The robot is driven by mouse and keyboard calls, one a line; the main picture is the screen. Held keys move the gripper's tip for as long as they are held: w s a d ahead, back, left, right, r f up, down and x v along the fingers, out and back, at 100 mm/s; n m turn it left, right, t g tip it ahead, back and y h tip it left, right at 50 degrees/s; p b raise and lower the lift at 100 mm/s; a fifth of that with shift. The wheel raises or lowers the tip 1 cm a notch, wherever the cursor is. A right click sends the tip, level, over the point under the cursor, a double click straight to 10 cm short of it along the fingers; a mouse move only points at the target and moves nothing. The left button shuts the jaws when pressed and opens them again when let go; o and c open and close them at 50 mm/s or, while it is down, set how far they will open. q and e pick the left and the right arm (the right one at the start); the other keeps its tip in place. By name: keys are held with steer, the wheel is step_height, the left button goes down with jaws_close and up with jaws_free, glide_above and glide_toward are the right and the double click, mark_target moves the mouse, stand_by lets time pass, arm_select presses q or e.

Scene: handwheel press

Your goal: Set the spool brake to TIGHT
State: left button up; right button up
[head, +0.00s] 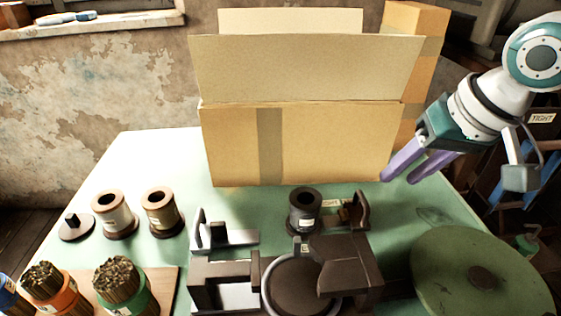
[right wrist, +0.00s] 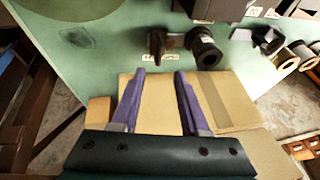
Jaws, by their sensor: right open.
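My right gripper (head: 398,180) is open and empty, with its purple fingers pointing down beside the right side of the cardboard box. In the right wrist view the gripper (right wrist: 160,73) shows two fingers apart with nothing between them. A dark spool (head: 305,208) stands on the green table, left of and nearer than the gripper. A small brown bracket-like part (head: 361,211) beside it may be the spool brake; it also shows in the right wrist view (right wrist: 158,43), beyond the fingertips. A card reading TIGHT (head: 541,118) hangs at the right. The brake's setting cannot be read. My left gripper is not in view.
A large open cardboard box (head: 330,145) stands at the table's back. The dark press (head: 226,282) fills the front middle. A green disc (head: 445,280) lies front right. Two spools (head: 115,219) and bundles of rods (head: 123,275) stand left. The table's left back is clear.

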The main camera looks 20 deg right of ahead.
mark_target(366, 201)
steer(key=b+x, duration=0.1)
steer(key=x, duration=0.2)
steer(key=b+x, duration=0.1)
steer(key=x, duration=0.3)
steer(key=b+x, duration=0.1)
steer(key=x, duration=0.2)
steer(key=shift+w+f, duration=0.1)
steer(key=shift+w, duration=0.25)
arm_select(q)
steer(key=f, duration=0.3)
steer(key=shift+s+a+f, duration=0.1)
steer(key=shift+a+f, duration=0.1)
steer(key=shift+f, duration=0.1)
arm_select(e)
steer(key=shift+c, duration=0.3)
steer(key=c, duration=0.6)
jaws_close()
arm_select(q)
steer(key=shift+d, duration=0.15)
